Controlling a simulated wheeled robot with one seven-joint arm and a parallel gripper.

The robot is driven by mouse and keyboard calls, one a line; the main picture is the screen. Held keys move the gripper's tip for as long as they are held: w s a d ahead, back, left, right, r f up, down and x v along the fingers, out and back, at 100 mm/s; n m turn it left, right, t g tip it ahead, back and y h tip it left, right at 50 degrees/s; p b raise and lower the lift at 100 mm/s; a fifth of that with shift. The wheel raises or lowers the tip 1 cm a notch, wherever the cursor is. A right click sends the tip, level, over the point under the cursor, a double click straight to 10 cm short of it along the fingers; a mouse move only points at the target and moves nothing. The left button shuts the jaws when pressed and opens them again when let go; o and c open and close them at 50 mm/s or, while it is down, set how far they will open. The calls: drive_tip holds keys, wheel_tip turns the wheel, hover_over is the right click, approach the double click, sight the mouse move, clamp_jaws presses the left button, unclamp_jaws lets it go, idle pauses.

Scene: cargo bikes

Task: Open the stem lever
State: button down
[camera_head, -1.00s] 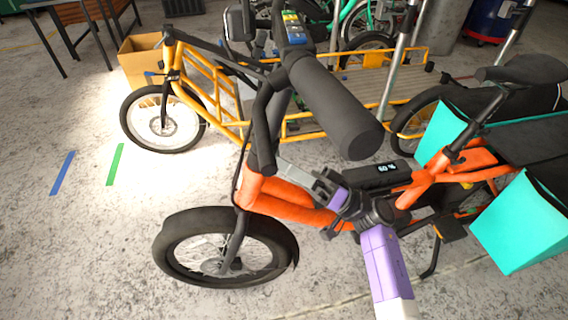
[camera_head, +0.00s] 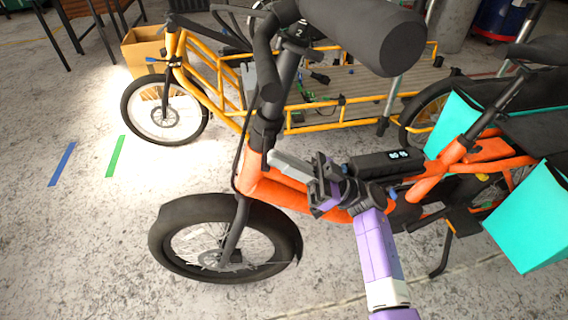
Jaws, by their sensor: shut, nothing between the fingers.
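The orange cargo bike (camera_head: 290,195) stands in front of me. Its dark stem (camera_head: 267,125) rises from the orange head tube to the handlebar, whose thick dark grip (camera_head: 355,35) fills the top middle. I cannot clearly pick out the stem lever; black parts on the stem blend together. My gripper (camera_head: 272,157) is at the end of my purple and white arm, which reaches in from the lower right. Its light grey fingers are shut and empty. They point left, at the base of the stem just above the orange tube; whether they touch it I cannot tell.
Turquoise bags (camera_head: 530,215) hang at the right. The floor at left is open.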

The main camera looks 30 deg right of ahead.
drive_tip(key=shift+f+n+g+b, duration=0.25)
drive_tip(key=shift+n+g+b, duration=0.05)
drive_tip(key=shift+n, duration=0.4)
drive_tip(key=shift+w, duration=0.1)
drive_tip(key=shift+a, duration=0.1)
